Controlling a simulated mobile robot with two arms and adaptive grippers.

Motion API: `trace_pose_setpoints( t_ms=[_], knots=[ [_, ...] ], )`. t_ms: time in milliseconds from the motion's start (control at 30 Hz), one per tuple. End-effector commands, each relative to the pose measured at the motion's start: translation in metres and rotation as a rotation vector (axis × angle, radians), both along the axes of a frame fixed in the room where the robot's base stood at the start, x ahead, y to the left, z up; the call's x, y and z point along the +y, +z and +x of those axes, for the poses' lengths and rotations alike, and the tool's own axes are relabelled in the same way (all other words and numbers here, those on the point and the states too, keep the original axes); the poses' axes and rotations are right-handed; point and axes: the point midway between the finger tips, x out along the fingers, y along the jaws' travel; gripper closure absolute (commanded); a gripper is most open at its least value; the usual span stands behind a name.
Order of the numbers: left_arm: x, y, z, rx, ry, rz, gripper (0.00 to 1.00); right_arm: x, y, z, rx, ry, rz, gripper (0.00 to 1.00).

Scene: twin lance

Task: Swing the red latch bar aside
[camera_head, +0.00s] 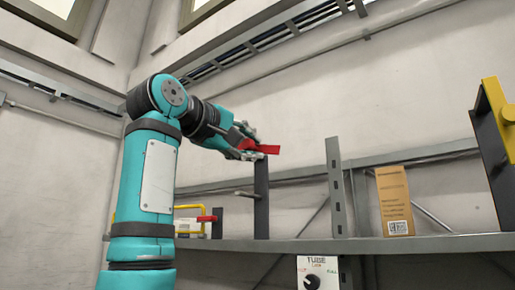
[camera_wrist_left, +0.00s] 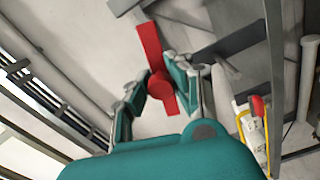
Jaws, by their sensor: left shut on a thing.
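The red latch bar (camera_head: 266,149) sits at the top of a dark upright post (camera_head: 261,205) in the head view. In the left wrist view the red bar (camera_wrist_left: 151,45) runs lengthwise between the fingers, with a round red hub near its middle. My left gripper (camera_head: 247,148) reaches in from the left and is shut on the bar; its fingers (camera_wrist_left: 160,88) lie on both sides of the hub. Part of the bar is hidden by the fingers in the head view. My right gripper is not in view.
The post stands at a grey shelf (camera_head: 330,245). A grey perforated upright (camera_head: 335,185), an orange-brown box (camera_head: 394,200) and a dark post with a yellow top (camera_head: 493,135) stand to the right. A yellow frame (camera_head: 191,208) is behind my arm. A white "TUBE" panel (camera_head: 318,277) is below.

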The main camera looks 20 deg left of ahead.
Motion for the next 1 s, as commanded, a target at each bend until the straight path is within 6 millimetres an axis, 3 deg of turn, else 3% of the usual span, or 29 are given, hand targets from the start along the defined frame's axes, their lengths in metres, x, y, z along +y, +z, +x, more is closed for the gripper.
trace_pose_setpoints(
  t_ms=[433,600,1000],
  knots=[
    [0.0,0.019,-0.002,0.093,-0.003,-0.26,1.0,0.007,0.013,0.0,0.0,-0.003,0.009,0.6],
    [0.0,0.021,-0.001,0.108,-0.003,-0.302,1.0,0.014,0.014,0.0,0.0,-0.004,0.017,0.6],
    [0.001,0.022,-0.001,0.117,-0.002,-0.321,1.0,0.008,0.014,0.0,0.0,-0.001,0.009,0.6]
  ],
)
